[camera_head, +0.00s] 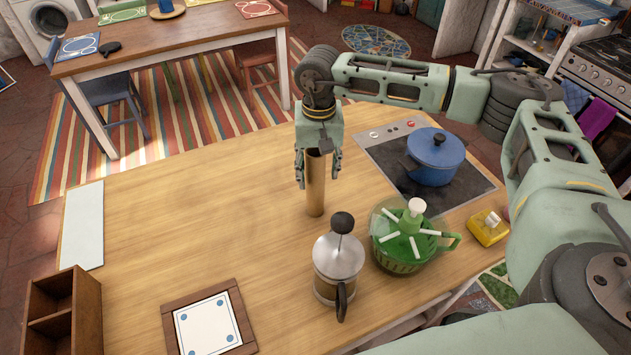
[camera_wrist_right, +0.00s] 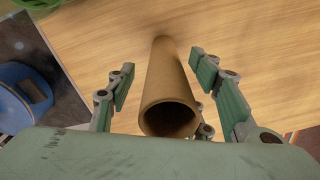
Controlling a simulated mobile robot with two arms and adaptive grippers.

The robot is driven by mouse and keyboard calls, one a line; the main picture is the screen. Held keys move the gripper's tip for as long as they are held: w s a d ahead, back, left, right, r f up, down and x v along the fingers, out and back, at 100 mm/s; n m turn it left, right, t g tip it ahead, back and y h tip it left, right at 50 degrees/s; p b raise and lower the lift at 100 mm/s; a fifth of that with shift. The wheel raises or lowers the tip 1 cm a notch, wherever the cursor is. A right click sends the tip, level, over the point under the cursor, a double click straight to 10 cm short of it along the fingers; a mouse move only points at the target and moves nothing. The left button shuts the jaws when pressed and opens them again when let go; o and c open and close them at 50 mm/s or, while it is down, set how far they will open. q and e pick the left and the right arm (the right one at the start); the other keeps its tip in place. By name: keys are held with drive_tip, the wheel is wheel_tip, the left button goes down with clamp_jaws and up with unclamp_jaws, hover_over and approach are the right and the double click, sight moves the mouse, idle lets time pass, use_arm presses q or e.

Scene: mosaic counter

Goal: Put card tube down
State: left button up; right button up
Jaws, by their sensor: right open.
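The card tube (camera_head: 315,186) is a brown hollow cylinder standing upright on the wooden counter (camera_head: 190,205). My right gripper (camera_head: 318,177) is above and around its upper end, with the fingers spread to either side. In the right wrist view the tube (camera_wrist_right: 169,90) shows its open top end towards the camera, between the two open fingers (camera_wrist_right: 165,78), with gaps on both sides. My left gripper is not in view.
A French press (camera_head: 338,262), a green salad spinner (camera_head: 405,238) and a yellow item (camera_head: 488,228) stand to the right. A blue pot (camera_head: 434,160) sits on the hob (camera_head: 400,185). A framed tile (camera_head: 208,325) and a wooden box (camera_head: 65,310) are at the front left. The counter's left middle is clear.

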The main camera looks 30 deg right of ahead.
drive_tip(key=c, duration=0.9)
drive_tip(key=shift+r, duration=0.1)
drive_tip(key=shift+c, duration=0.2)
